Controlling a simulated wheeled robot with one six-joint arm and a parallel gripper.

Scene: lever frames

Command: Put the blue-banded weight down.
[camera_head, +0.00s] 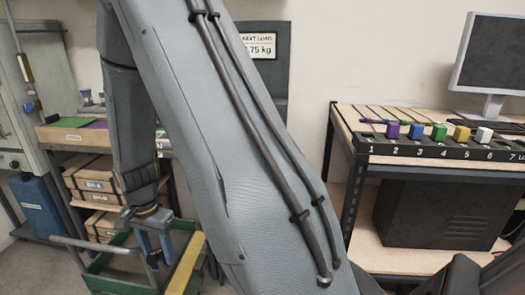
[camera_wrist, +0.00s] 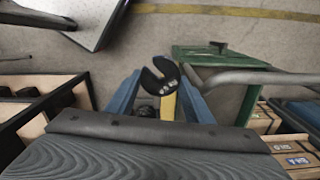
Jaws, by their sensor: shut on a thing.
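My gripper (camera_head: 155,252) hangs at the lower left in the head view, over the green cart (camera_head: 112,284). In the wrist view, its two blue fingers (camera_wrist: 161,80) are shut on a dark, slotted weight with small pale marks (camera_wrist: 149,80). The slot opens toward the top of that view. A small dark part of it shows between the fingers in the head view.
A bench with numbered coloured levers (camera_head: 440,132) and a monitor (camera_head: 492,56) stands at the right. A shelf with boxes (camera_head: 90,178) stands behind my gripper at the left. The cart's grey handle (camera_wrist: 240,77) is near the fingers.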

